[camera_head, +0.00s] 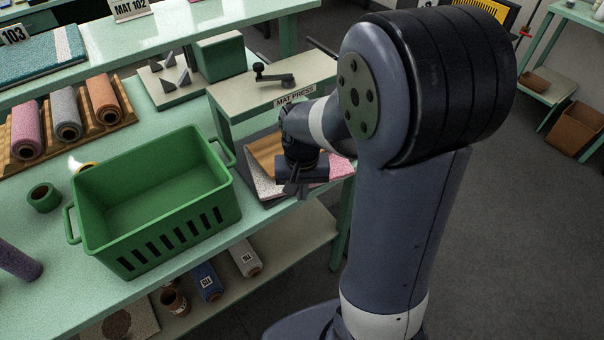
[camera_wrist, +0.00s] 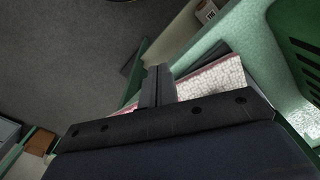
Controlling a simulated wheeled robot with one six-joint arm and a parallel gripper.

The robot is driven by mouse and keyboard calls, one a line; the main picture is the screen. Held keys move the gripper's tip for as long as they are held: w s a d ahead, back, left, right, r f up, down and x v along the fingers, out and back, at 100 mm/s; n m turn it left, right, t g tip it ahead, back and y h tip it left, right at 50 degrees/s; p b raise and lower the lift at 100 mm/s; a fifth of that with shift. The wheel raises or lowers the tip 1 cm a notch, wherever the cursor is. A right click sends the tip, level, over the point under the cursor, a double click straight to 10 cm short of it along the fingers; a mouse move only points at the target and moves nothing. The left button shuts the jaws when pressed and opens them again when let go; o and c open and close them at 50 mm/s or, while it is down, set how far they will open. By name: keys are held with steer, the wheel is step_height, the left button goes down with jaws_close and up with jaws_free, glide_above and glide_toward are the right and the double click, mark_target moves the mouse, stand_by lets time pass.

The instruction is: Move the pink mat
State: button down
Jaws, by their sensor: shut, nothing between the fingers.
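A mat with a pink edge and pale speckled pile lies by the bench's front edge, at the foot of the mat press. Its pink part (camera_head: 341,167) shows to the right of my gripper in the head view; in the wrist view its pale surface and pink border (camera_wrist: 217,79) show right of the fingers. My arm and gripper hide much of it. My gripper (camera_head: 292,190) points down over the mat. Its fingers (camera_wrist: 158,86) are shut with nothing between them. I cannot tell whether they touch the mat.
The mat press (camera_head: 272,90) stands directly behind. A green crate (camera_head: 150,248), seemingly empty, stands left of the gripper on the bench. A lower shelf holds several spools (camera_head: 207,282). Open floor (camera_head: 500,240) lies to the right.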

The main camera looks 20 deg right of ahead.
steer(key=shift+w+d+f+p, duration=0.15)
steer(key=shift+w+f+p, duration=0.05)
steer(key=shift+w, duration=0.45)
steer(key=shift+w+d+f+p, duration=0.15)
steer(key=shift+w+f+p, duration=0.1)
steer(key=shift+w, duration=0.4)
steer(key=shift+w+d+f+p, duration=0.15)
steer(key=shift+w+p, duration=0.05)
steer(key=shift+w, duration=0.45)
steer(key=shift+w+d, duration=0.2)
steer(key=shift+w, duration=0.65)
steer(key=shift+w+d, duration=0.2)
steer(key=shift+w, duration=0.6)
